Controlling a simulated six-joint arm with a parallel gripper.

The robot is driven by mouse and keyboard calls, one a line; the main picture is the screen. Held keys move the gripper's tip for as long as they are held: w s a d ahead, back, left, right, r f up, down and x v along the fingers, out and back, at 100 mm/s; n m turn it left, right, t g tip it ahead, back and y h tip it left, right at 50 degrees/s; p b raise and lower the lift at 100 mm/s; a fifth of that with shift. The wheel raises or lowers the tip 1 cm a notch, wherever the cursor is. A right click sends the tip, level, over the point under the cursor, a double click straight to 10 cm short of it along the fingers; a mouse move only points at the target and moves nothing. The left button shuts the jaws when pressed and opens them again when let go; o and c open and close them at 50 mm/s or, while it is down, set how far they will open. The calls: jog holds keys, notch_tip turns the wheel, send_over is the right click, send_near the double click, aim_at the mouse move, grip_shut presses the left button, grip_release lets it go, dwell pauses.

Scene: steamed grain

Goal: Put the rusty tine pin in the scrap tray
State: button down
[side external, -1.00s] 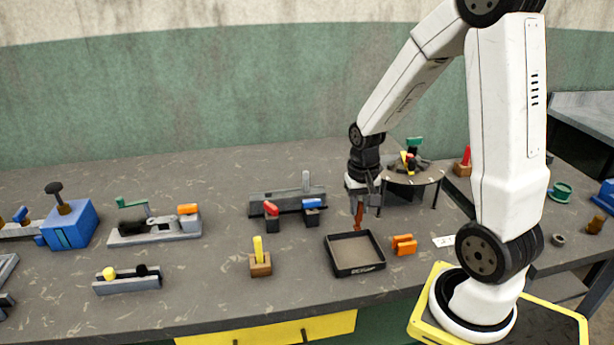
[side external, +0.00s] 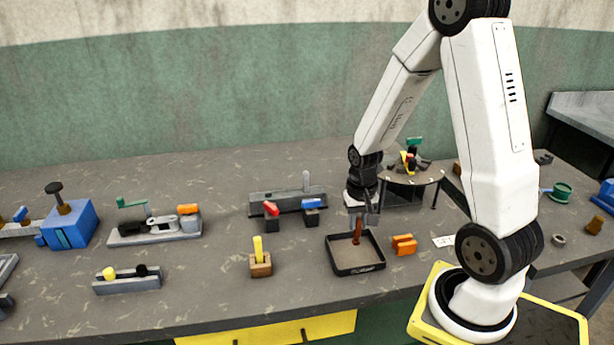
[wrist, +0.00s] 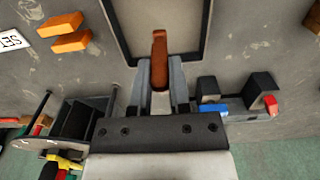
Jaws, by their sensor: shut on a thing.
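The rusty tine pin (side external: 357,231) is reddish brown and hangs upright from my gripper (side external: 362,218). My gripper is shut on the pin's upper part. The pin also shows between the fingers in the wrist view (wrist: 159,58). The scrap tray (side external: 373,267) is a shallow, dark-rimmed square tray on the bench. The pin is over the back part of the tray; I cannot tell whether its lower end touches the tray floor. In the wrist view the tray (wrist: 198,42) lies beyond the fingertips.
Orange blocks (side external: 404,245) lie just right of the tray. A round stand on legs (side external: 412,178) is behind and to the right. A fixture with red and blue handles (side external: 290,202) stands behind left. A wooden block with a yellow peg (side external: 260,262) is left.

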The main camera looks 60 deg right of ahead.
aim_at(356, 236)
jog(key=shift+f, duration=1.75)
jog(key=shift+f, duration=0.1)
jog(key=c, duration=0.6)
grip_release()
jog(key=shift+r, duration=6.15)
